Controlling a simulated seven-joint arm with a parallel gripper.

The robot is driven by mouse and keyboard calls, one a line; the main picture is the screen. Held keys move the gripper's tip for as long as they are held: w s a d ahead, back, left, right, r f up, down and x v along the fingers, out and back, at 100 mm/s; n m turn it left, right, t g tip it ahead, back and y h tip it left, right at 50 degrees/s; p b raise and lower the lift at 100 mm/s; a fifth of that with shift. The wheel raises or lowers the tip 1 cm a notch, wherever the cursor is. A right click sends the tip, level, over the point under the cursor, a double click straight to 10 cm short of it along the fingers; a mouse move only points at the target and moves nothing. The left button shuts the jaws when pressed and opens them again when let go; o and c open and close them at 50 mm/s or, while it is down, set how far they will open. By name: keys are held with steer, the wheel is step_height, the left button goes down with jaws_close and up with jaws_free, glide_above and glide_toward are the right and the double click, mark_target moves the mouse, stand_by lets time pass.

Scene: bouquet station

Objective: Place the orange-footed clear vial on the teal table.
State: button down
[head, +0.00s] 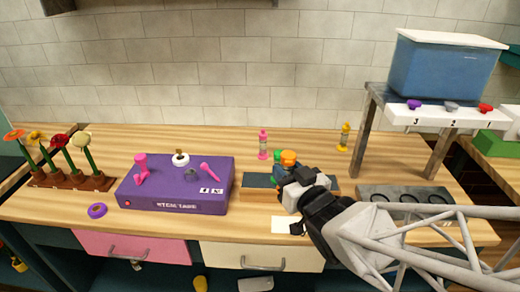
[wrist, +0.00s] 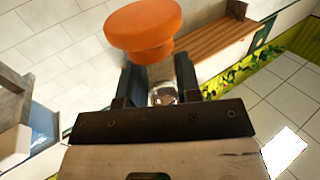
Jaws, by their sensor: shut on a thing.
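My gripper (head: 290,174) is shut on the orange-footed clear vial (head: 288,158) above the middle of the counter. In the wrist view the vial's wide orange foot (wrist: 144,30) sticks out beyond the fingers (wrist: 158,84), and its clear body is between them. The vial's far end is hidden by the gripper. The counter (head: 215,140) has a light wooden top over a dark teal front; no other surface plainly reads as a teal table. A green item (head: 278,154) shows just behind the orange foot, partly hidden.
A slate-topped wooden block (head: 256,181) lies behind my gripper. A pink vial (head: 263,146) and a yellow vial (head: 344,138) stand behind. A purple box (head: 177,190) and flower rack (head: 70,182) are left; a tank stand (head: 368,130) and grey ring holder (head: 400,190) are right.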

step_height(320, 180, down, 10)
steer(key=shift+f, duration=0.2)
stand_by(0.3)
steer(key=shift+w, duration=0.15)
steer(key=x, duration=1.4)
stand_by(0.3)
steer(key=shift+x, duration=2)
steer(key=shift+f, duration=0.1)
steer(key=shift+f, duration=0.2)
